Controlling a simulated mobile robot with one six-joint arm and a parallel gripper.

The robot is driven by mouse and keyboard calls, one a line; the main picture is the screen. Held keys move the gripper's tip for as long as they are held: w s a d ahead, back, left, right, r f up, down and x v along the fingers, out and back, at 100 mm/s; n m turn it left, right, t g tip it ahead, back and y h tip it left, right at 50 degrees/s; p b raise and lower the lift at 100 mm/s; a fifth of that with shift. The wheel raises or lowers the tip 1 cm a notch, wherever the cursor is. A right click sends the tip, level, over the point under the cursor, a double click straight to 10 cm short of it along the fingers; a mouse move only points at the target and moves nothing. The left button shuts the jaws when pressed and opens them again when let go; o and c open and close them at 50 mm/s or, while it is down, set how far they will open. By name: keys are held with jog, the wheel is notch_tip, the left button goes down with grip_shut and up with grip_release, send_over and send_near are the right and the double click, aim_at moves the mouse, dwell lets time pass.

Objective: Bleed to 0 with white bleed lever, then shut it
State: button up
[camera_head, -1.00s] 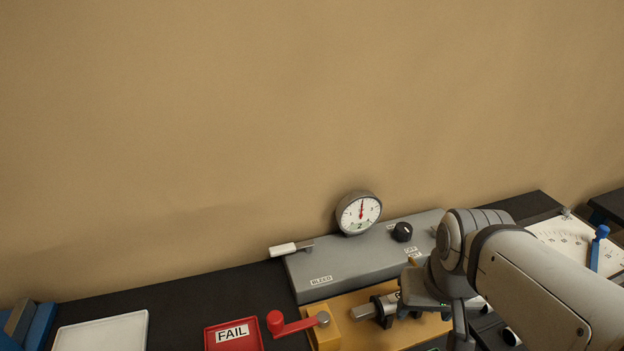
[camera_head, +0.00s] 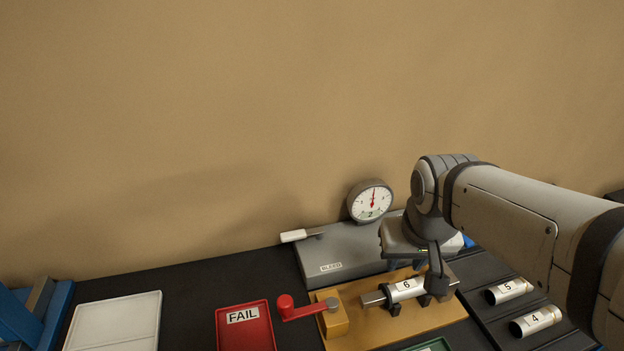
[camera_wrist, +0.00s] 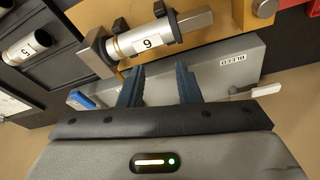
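The white bleed lever (camera_head: 296,236) sticks out to the left from the back left corner of the grey panel (camera_head: 318,261), near its BLEED label. It also shows at the right of the wrist view (camera_wrist: 265,90). The round gauge (camera_head: 371,201) stands behind the panel, its red needle pointing about straight up; the exact reading is too small to tell. My gripper (camera_wrist: 160,82) is open and empty, its two blue fingers apart over the panel. It is well to the right of the lever in the head view and not touching it.
Cylinder 6 (camera_head: 407,288) sits in a clamp on the wooden block (camera_head: 440,311), close beside my gripper. A red crank (camera_head: 302,308) and the red FAIL tray (camera_head: 222,331) lie front left. Cylinders 5 (camera_head: 508,290) and 4 (camera_head: 536,320) lie right.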

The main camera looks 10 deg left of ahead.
aim_at(303, 236)
jog(key=shift+n+y, duration=0.3)
jog(key=shift+n, duration=0.5)
jog(key=w+a+r, duration=0.1)
jog(key=a, duration=0.2)
jog(key=w+a, duration=0.2)
jog(key=w+a+r, duration=0.1)
jog(key=w+a, duration=0.1)
jog(key=a, duration=0.1)
jog(key=shift+w+a+r+p, duration=0.25)
jog(key=shift+a+r+p, duration=0.05)
jog(key=shift+r+p, duration=0.1)
jog(key=shift+c, duration=1.4)
jog(key=shift+n+t+y, duration=0.3)
jog(key=shift+n, duration=0.5)
jog(key=w+a, duration=0.1)
jog(key=a, duration=0.3)
jog(key=w+a+r, duration=0.1)
jog(key=a, duration=0.2)
jog(key=w+a, duration=0.1)
jog(key=a, duration=0.3)
jog(key=shift+a+r+p, duration=0.15)
jog(key=shift+a+p, duration=0.2)
grip_shut()
jog(key=x, duration=0.5)
jog(key=p+x, duration=0.1)
jog(key=x, duration=0.4)
jog(key=shift+w+a, duration=0.1)
jog(key=shift+a, duration=0.15)
